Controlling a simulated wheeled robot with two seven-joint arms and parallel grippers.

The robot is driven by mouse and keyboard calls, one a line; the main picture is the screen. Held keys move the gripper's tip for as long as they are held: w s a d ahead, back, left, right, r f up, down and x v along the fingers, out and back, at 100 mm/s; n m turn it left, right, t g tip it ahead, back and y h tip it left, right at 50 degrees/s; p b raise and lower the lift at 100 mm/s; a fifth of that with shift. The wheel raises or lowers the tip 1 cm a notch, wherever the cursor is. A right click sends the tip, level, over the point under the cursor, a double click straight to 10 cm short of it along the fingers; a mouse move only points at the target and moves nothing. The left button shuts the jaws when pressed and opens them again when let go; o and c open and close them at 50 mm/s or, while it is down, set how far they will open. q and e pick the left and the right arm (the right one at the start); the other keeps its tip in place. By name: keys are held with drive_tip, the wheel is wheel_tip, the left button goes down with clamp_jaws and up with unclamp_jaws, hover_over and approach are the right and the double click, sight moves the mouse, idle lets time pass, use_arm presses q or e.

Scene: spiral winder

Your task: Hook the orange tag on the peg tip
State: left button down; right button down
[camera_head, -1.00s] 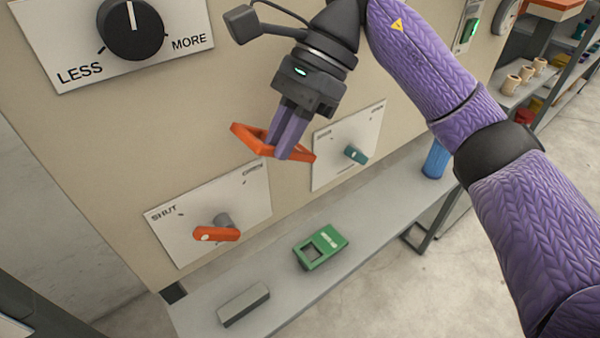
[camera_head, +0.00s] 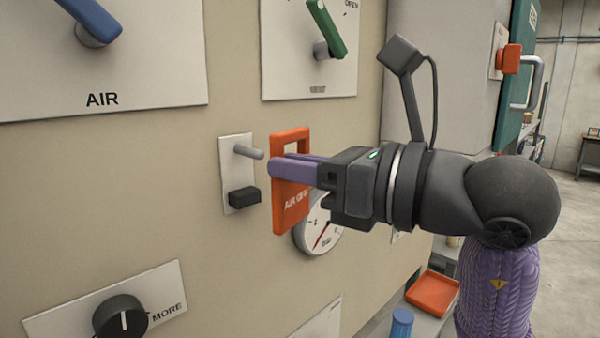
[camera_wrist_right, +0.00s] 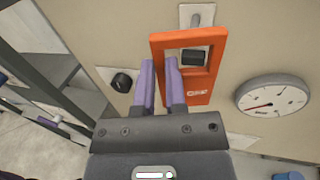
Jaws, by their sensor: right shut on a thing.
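The orange tag (camera_head: 290,212) hangs upright in my right gripper, its rectangular opening at the top and pale lettering below. My right gripper (camera_head: 284,168) is shut on one side edge of the tag; both purple fingers also show in the right wrist view (camera_wrist_right: 160,85). The grey peg (camera_head: 249,152) sticks out of a small white plate, just left of the tag in the head view. The tag looks close to the peg tip but apart from it. In the right wrist view the peg (camera_wrist_right: 196,19) shows above the tag (camera_wrist_right: 200,98). My left gripper is out of view.
A black block (camera_head: 244,196) juts out below the peg on the same plate. A round gauge (camera_head: 318,236) sits behind the tag. A black knob (camera_head: 120,318) is lower left; blue (camera_head: 95,22) and green (camera_head: 325,28) handles are above. An orange tray (camera_head: 432,293) lies lower right.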

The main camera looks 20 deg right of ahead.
drive_tip(key=shift+w+a+f, duration=0.25)
drive_tip(key=shift+w+a, duration=0.2)
drive_tip(key=shift+w, duration=0.7)
drive_tip(key=shift+w+a+f, duration=0.25)
drive_tip(key=shift+w+a, duration=0.15)
drive_tip(key=shift+w, duration=0.75)
drive_tip(key=shift+w+a+f, duration=0.25)
drive_tip(key=shift+w+a, duration=0.2)
drive_tip(key=shift+w, duration=0.7)
drive_tip(key=c, duration=1)
unclamp_jaws()
drive_tip(key=shift+c, duration=0.2)
drive_tip(key=o, duration=0.4)
drive_tip(key=shift+w+a, duration=0.2)
drive_tip(key=shift+a, duration=0.1)
drive_tip(key=shift+o, duration=0.2)
